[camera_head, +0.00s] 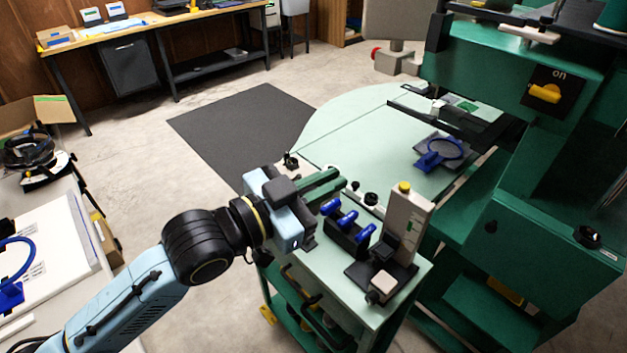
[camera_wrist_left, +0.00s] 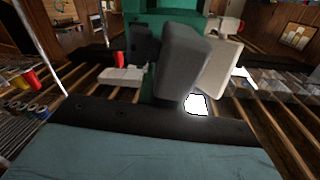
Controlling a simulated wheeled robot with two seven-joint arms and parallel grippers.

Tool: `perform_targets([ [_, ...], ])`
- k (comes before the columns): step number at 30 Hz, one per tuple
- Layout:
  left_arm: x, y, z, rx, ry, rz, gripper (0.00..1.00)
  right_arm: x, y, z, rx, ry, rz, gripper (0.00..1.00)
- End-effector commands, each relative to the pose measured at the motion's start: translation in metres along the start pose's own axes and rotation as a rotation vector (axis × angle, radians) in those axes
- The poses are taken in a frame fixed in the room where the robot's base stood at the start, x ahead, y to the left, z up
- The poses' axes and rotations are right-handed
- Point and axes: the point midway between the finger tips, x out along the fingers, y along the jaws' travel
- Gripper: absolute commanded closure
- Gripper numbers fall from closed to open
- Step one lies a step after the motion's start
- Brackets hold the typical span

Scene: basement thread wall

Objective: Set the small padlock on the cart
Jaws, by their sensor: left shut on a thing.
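My left gripper (camera_head: 303,222) is over the far left side of the green cart (camera_head: 392,319), left of the blue-handled block. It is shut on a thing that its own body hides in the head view. In the left wrist view, dark and pale grey blocks (camera_wrist_left: 185,62) fill the middle, and I cannot make out the held thing's shape. I cannot pick out the small padlock for certain in either view. The cart has a pale green top and lower shelves. My right gripper is not in view.
On the cart stand a black block with blue handles (camera_head: 345,222) and a grey upright stand with a yellow knob (camera_head: 407,218). A large green machine (camera_head: 480,215) is close behind and right. A white-topped bench (camera_head: 50,240) is at left.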

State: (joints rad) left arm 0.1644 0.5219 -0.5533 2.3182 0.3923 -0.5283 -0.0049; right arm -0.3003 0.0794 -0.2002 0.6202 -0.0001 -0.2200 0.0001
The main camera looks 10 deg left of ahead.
Motion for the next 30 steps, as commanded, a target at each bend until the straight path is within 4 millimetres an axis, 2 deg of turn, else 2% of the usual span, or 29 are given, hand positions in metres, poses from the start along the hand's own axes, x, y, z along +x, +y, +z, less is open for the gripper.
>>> perform_targets([
  [6, 0.019, 0.000, 0.017, 0.007, 0.022, 0.127, 1.00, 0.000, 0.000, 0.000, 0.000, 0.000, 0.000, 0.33],
  [15, 0.038, 0.008, 0.028, 0.005, 0.054, 0.252, 1.00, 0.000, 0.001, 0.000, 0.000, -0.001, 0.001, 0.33],
  [28, 0.047, 0.009, 0.038, 0.000, 0.066, 0.319, 1.00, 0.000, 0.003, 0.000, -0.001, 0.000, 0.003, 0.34],
  [30, 0.047, 0.009, 0.039, 0.000, 0.066, 0.320, 1.00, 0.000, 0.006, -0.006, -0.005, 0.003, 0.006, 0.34],
])
